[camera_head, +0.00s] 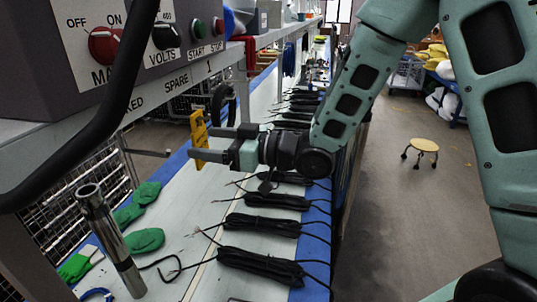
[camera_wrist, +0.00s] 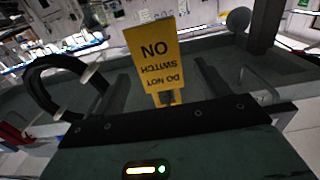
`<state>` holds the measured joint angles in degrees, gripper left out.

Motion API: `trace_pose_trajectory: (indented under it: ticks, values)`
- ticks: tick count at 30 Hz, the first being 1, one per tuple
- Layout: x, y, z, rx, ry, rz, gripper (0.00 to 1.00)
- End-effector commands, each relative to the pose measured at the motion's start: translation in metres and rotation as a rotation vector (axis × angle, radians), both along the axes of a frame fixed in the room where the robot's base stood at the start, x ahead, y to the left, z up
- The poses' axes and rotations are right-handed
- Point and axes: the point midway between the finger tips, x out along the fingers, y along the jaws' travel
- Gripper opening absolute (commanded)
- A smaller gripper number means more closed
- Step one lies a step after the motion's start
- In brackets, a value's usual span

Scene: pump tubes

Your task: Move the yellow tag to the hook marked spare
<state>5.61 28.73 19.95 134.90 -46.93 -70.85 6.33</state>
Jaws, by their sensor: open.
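The yellow tag (camera_head: 199,136) is upright at the fingertips of my gripper (camera_head: 204,144) in the head view. In the wrist view, the tag (camera_wrist: 156,60) stands between the two dark fingers (camera_wrist: 160,88), with its "DO NOT SWITCH ON" text upside down. The fingers are apart, with space on both sides of the tag there. What holds up the tag is not clear. The word SPARE (camera_head: 176,81) is on the shelf's front edge, left of and above the tag. A thin grey rod (camera_head: 150,153) juts out below the shelf edge, left of my gripper; I cannot tell which label it belongs to.
A grey control box (camera_head: 130,50) with knobs stands on the shelf. A black loop (camera_head: 222,103) is close behind the tag. A metal tube (camera_head: 108,240), green gloves (camera_head: 144,240) and several black cable bundles (camera_head: 262,265) lie or stand on the bench below.

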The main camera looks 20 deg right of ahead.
Motion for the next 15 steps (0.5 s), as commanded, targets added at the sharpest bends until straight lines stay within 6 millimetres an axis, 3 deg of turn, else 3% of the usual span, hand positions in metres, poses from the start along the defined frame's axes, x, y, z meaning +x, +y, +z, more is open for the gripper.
trace_pose_trajectory:
  ticks: [12,15]
  values:
    - [-0.056,-0.085,-0.004,-0.002,-0.001,-0.006,0.74]
    - [-0.06,-0.092,-0.006,0.0,-0.007,-0.002,0.74]
